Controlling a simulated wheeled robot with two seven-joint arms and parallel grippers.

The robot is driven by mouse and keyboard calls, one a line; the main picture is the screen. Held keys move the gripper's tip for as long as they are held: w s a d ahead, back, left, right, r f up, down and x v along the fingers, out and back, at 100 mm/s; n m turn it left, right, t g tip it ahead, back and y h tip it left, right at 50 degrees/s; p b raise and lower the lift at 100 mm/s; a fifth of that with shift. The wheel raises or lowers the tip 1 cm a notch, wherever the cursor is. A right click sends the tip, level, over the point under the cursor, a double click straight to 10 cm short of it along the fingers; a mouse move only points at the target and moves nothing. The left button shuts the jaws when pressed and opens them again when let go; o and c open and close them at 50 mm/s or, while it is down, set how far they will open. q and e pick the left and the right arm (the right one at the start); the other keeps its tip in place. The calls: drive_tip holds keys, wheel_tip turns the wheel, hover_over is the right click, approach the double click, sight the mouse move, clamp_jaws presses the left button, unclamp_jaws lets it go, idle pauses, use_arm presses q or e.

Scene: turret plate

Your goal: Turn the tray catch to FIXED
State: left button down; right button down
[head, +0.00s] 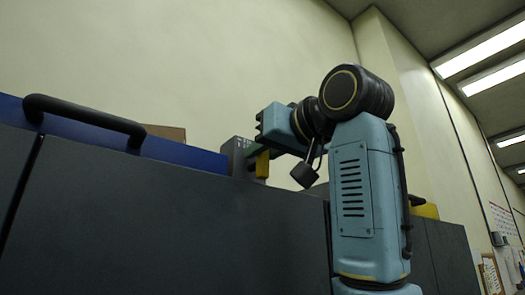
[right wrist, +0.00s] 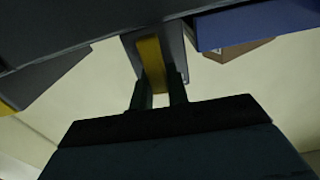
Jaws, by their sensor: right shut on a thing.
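A yellow lever (head: 262,165), which I take to be the tray catch, hangs from a small grey block (head: 236,152) on the top edge of the dark cabinet. My right gripper (head: 254,152) reaches it from the right and is shut on it. In the right wrist view the lever (right wrist: 152,60) stands between the two dark fingers of my right gripper (right wrist: 159,86). Small marks show on the grey block, but I cannot read them, so the catch's marked position cannot be told. My left gripper is in neither view.
The dark cabinet (head: 150,215) fills the lower left, with a black bar handle (head: 85,118) and a blue panel (head: 185,153). A brown box (head: 166,132) sits behind the panel. Another yellow part (head: 426,211) shows at right.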

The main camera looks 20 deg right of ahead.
drive_tip(key=m+b, duration=0.1)
drive_tip(key=m, duration=0.1)
drive_tip(key=d+m, duration=0.1)
drive_tip(key=m, duration=0.2)
drive_tip(key=shift+w+f+b, duration=0.1)
drive_tip(key=shift+b, duration=0.25)
drive_tip(key=shift+w+d+f+m+b, duration=0.15)
drive_tip(key=shift+f+m+b, duration=0.25)
drive_tip(key=shift+m, duration=1.65)
drive_tip(key=shift+d+f+m+b, duration=0.2)
drive_tip(key=shift+m+b, duration=0.4)
drive_tip(key=shift+m, duration=1.5)
drive_tip(key=shift+w+d+f+m+b, duration=0.15)
drive_tip(key=shift+f+m+b, duration=0.25)
drive_tip(key=shift+m, duration=1.65)
drive_tip(key=c, duration=1.4)
unclamp_jaws()
drive_tip(key=shift+s, duration=0.1)
drive_tip(key=shift+o, duration=0.2)
